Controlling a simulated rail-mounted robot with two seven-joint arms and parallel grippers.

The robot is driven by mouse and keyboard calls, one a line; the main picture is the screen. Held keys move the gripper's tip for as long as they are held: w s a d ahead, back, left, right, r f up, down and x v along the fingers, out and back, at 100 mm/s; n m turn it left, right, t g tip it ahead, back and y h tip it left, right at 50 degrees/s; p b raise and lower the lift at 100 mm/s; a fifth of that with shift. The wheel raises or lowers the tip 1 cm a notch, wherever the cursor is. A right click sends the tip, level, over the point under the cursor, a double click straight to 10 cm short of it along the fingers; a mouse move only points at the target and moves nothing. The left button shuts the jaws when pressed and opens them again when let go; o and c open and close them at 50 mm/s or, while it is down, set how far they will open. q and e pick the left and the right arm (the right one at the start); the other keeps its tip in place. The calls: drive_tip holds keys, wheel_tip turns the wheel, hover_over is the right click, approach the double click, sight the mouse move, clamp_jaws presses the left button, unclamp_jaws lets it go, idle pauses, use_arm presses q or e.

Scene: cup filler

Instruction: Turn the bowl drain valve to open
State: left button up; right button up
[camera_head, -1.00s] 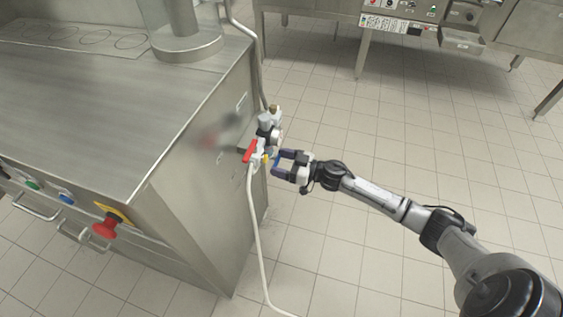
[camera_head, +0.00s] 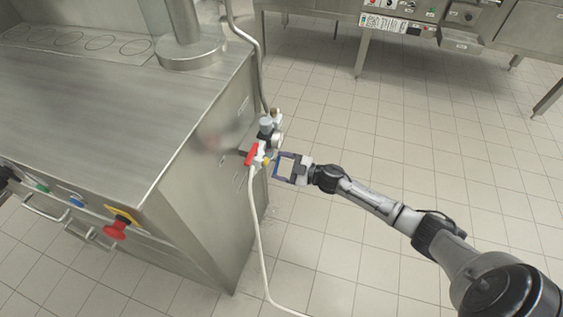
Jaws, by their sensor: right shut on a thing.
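A cluster of valves and fittings (camera_head: 265,126) is on the right side of the steel machine. A red lever (camera_head: 252,155) and a small yellow part (camera_head: 266,161) show at its lower end. The frame does not label which part is the bowl drain valve. My right gripper (camera_head: 277,166) is just right of the cluster. Its fingers are shut on a thin blue piece at their tips, which looks like a valve lever. The fingers and the small size hide how far it is turned. My left gripper is not in view.
The steel machine (camera_head: 90,110) fills the left, with a red stop button (camera_head: 116,229) on its front. A pale hose (camera_head: 257,225) hangs from the valves to the floor. Steel equipment (camera_head: 400,12) stands at the back.

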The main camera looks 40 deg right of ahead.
drive_tip(key=n, duration=0.4)
drive_tip(key=f+n, duration=0.1)
drive_tip(key=n, duration=0.3)
drive_tip(key=d+n, duration=0.1)
drive_tip(key=n, duration=0.3)
drive_tip(key=shift+w+f+b, duration=0.25)
drive_tip(key=shift+b, duration=0.05)
drive_tip(key=shift+n, duration=0.3)
drive_tip(key=o, duration=0.9)
drive_tip(key=shift+o, duration=0.2)
